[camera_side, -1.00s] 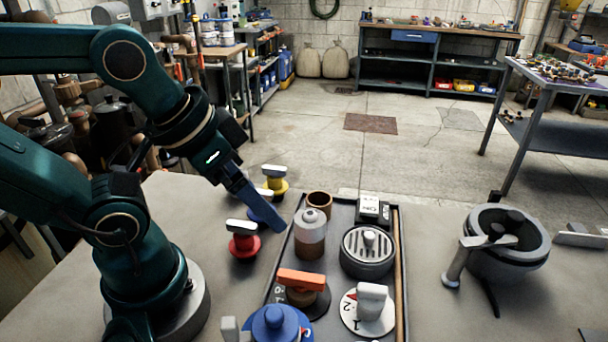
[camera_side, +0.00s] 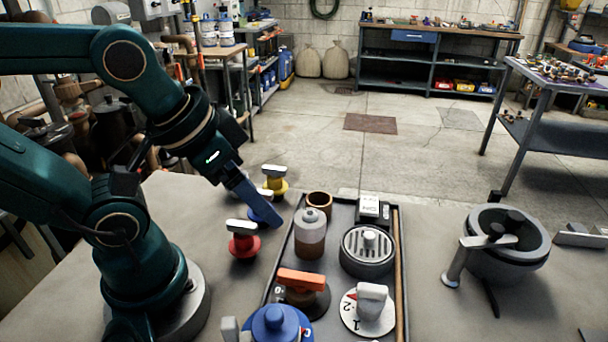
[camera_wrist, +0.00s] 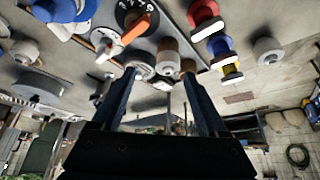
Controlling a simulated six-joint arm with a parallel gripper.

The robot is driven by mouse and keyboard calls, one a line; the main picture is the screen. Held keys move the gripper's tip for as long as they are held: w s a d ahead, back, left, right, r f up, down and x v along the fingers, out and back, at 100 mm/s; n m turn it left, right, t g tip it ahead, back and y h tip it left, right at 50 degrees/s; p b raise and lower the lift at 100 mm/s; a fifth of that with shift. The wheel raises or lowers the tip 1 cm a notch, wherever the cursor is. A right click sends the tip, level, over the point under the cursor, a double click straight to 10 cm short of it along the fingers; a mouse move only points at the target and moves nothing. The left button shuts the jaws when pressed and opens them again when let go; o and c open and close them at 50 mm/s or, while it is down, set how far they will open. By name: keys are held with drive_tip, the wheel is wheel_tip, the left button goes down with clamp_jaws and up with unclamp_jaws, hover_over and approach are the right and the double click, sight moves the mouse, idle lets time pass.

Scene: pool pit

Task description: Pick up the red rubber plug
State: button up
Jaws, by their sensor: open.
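The red rubber plug (camera_side: 243,246) stands upright on the grey table, left of the tray, with a pale grip on top. It also shows at the upper right of the wrist view (camera_wrist: 205,18). My gripper (camera_side: 278,225) hangs above the table, tilted down to the right, behind and to the right of the red plug and apart from it. In the wrist view its two fingers (camera_wrist: 160,78) are spread with nothing held between them.
A blue plug (camera_side: 264,212), partly hidden by my finger, and a yellow plug (camera_side: 275,184) stand behind the red one. The dark tray (camera_side: 401,260) at right holds a bottle (camera_side: 310,238) and dials. A blue-topped part (camera_side: 273,325) stands in front.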

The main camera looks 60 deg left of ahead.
sight(247, 227)
idle(0.3)
drive_tip(key=a+f+m+g+y, duration=0.1)
drive_tip(key=f+m+g, duration=0.1)
drive_tip(key=m, duration=0.2)
drive_tip(key=a+f+m+g+y, duration=0.1)
drive_tip(key=a+m+g, duration=0.1)
drive_tip(key=m, duration=0.2)
drive_tip(key=w+a+f+m+g+y, duration=0.1)
drive_tip(key=f+m+g, duration=0.1)
drive_tip(key=m, duration=0.2)
drive_tip(key=shift+w+a+f+m+y, duration=0.1)
drive_tip(key=shift+a+f+m+y, duration=0.25)
drive_tip(key=shift+m+y, duration=0.05)
drive_tip(key=shift+f+g, duration=0.35)
drive_tip(key=shift+g, duration=0.05)
drive_tip(key=shift+f+m+g, duration=0.3)
drive_tip(key=shift+f, duration=0.25)
drive_tip(key=shift+x, duration=2.55)
drive_tip(key=c, duration=1.1)
